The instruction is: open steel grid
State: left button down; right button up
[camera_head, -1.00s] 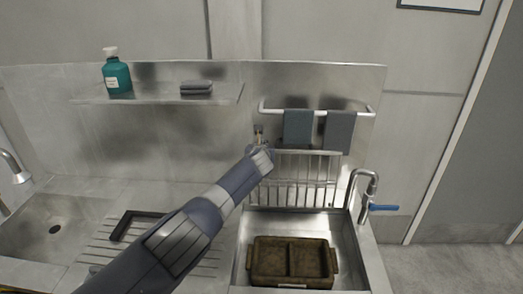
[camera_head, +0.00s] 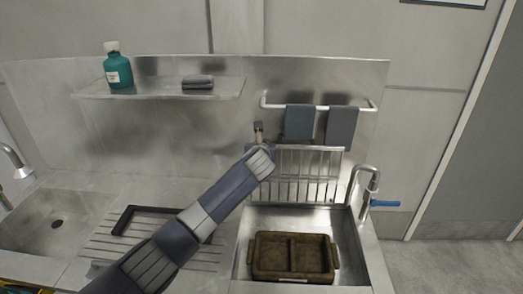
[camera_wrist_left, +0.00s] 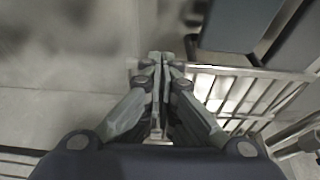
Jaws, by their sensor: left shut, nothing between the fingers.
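The steel grid (camera_head: 304,178) stands upright against the back panel behind the right basin. Its bars also show in the left wrist view (camera_wrist_left: 236,90), to the right of the fingers. My left gripper (camera_head: 259,130) is at the grid's upper left end, in front of the back panel. In the left wrist view its fingers (camera_wrist_left: 161,62) are together with nothing between them, close beside the grid's left end. I cannot tell whether they touch it. My right gripper is not in view.
A brown two-part tray (camera_head: 292,257) lies in the right basin. A tap with a blue lever (camera_head: 384,204) stands right of the grid. Cloths (camera_head: 299,123) hang from a rail (camera_head: 369,107) above it. A shelf (camera_head: 150,92) holds a green bottle (camera_head: 118,71). My left arm crosses the drainboard.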

pick_arm(q)
jog(key=shift+v, duration=3.1)
jog(key=s+a+f+n+g+h, duration=0.1)
jog(key=s+a+f+n+g, duration=0.15)
jog(key=s+f+n, duration=0.7)
jog(key=s+a+f+n+g, duration=0.1)
jog(key=s+f+n+g, duration=0.2)
jog(key=s+f+n, duration=0.6)
jog(key=s+a+f+n+g, duration=0.2)
jog(key=s+a+n, duration=0.25)
jog(key=s, duration=0.55)
jog(key=s+a+f+n+g, duration=0.15)
jog(key=s+a+n, duration=0.35)
jog(key=s, duration=0.6)
jog(key=s+a+f+n+g, duration=0.1)
jog(key=s+a+f+n, duration=0.15)
jog(key=s+n, duration=0.55)
jog(key=s+f+m+g+b, duration=0.1)
jog(key=s+f, duration=0.1)
jog(key=f, duration=1.2)
jog(key=s+f+m+b, duration=0.1)
jog(key=s+f, duration=0.1)
jog(key=f, duration=1.2)
jog(key=s+a+f+g+y+b, duration=0.1)
jog(key=s+a+f+b, duration=0.1)
jog(key=s+f, duration=1.4)
notch_tip(320, 180, down, 2)
jog(key=shift+s+a+f+g, duration=0.1)
jog(key=shift+s+a+g, duration=0.25)
jog(key=shift+a, duration=0.1)
